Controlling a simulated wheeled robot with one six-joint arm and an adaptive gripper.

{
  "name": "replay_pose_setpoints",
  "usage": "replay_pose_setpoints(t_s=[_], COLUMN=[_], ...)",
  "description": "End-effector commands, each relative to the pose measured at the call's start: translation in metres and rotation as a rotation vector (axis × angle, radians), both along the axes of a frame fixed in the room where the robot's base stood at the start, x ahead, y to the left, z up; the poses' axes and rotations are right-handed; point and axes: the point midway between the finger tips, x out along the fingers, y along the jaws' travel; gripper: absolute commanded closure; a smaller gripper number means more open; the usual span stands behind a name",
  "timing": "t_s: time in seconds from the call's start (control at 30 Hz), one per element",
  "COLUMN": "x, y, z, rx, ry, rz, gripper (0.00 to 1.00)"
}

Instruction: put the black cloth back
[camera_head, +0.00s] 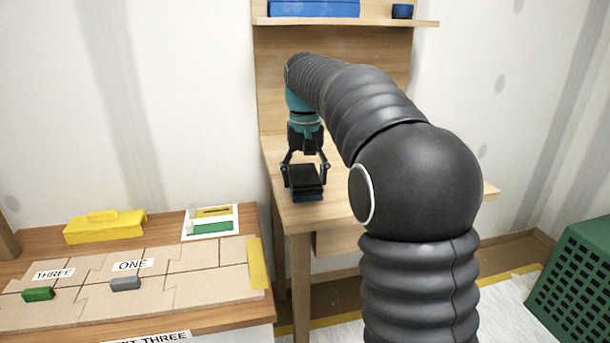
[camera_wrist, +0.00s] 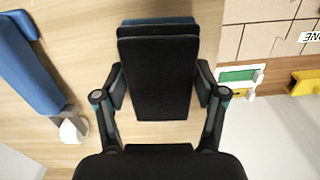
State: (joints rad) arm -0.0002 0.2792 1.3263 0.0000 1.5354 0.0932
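The black cloth (camera_head: 306,173) is a flat, folded dark block at the near edge of the wooden desk. In the wrist view the cloth (camera_wrist: 158,80) lies between the two fingers of my gripper (camera_wrist: 160,87). The finger pads press on its left and right sides. In the head view my gripper (camera_head: 305,172) points down with a finger on each side of the cloth. I cannot tell whether the cloth touches what is below.
The wooden desk (camera_head: 325,213) has a shelf (camera_head: 345,21) with a blue box (camera_head: 314,8) and a blue cup (camera_head: 402,11). A blue item with a white end (camera_wrist: 26,70) lies left of the cloth. A side table (camera_head: 236,315) holds boards and a yellow box (camera_head: 105,226). A green crate (camera_head: 577,285) stands right.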

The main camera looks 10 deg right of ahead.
Motion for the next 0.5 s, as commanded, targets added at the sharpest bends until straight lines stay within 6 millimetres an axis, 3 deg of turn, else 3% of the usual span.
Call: replay_pose_setpoints(t_s=[0.03,0.1,0.5], x=[0.0,0.0,0.0], y=[0.0,0.0,0.0], z=[0.0003,0.0003,-0.0017], rx=[0.0,0.0,0.0], ry=[0.0,0.0,0.001], rz=[0.0,0.0,0.0], gripper=[0.15,0.05,0.05])
